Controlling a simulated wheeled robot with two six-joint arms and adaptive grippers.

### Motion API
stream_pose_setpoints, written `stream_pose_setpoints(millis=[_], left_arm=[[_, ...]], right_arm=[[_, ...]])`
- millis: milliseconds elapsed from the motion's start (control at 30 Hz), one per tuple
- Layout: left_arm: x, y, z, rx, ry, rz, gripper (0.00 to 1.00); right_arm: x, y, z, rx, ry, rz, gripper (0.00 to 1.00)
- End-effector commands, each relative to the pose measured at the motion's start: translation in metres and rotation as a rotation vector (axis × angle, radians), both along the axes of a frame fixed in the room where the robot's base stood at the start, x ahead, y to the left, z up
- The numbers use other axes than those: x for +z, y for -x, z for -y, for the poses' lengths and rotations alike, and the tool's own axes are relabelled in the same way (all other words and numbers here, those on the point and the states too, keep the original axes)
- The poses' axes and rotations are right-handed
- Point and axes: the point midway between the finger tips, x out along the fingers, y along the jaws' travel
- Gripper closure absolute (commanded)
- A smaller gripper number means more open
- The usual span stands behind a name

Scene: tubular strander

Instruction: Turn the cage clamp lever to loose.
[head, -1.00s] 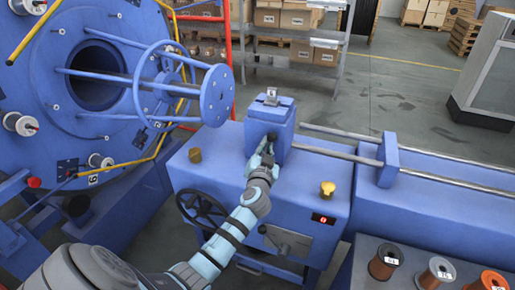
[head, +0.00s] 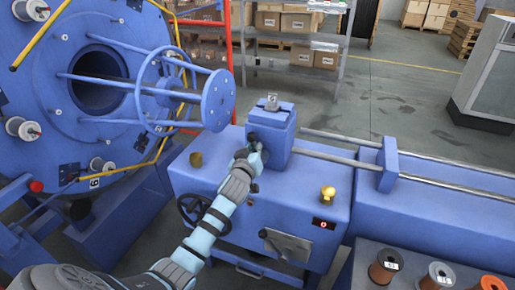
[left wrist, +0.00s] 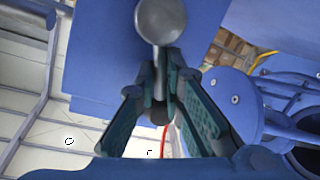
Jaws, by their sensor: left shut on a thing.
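The clamp lever (left wrist: 159,22) shows in the left wrist view as a grey metal round end on a thin shaft against a blue block. My left gripper (left wrist: 161,88) has its fingers closed around that shaft. In the head view my left gripper (head: 256,148) is at the left front side of the blue clamp block (head: 278,138), which stands on the blue machine housing (head: 240,190). The lever is mostly hidden there by the gripper, so I cannot read its position. My right gripper is not in view.
The round blue cage (head: 216,100) with its rods is left of the block. A handwheel (head: 203,214), a brass knob (head: 196,159) and a glowing yellow lamp (head: 328,193) are on the housing. Two rails (head: 345,157) run right. Copper spools (head: 385,265) stand at lower right.

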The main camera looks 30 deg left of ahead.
Motion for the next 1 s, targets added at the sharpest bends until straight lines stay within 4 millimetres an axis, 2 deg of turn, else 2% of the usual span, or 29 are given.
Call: stream_pose_setpoints(millis=[33,333,800,833,900,933,1000], left_arm=[[0.01,-0.0018,-0.0024,-0.002,0.011,0.023,1.0],[0.0081,-0.0009,-0.0079,-0.001,0.11,0.043,1.0],[0.0075,-0.0009,-0.0084,-0.001,0.127,0.046,1.0],[0.0075,-0.0009,-0.0084,-0.002,0.126,0.046,0.88],[0.0076,-0.0009,-0.0083,-0.002,0.126,0.046,0.77],[0.0073,-0.0009,-0.0082,-0.002,0.126,0.045,0.72],[0.0061,-0.0009,-0.0077,-0.002,0.127,0.043,0.7]], right_arm=[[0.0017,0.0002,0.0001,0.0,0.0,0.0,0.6],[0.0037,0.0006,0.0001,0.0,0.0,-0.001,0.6],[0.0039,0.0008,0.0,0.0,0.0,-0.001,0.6],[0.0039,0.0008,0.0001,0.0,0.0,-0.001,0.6],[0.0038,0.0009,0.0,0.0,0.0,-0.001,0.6],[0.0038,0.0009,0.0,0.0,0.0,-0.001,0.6],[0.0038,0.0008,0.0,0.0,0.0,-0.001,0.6]])
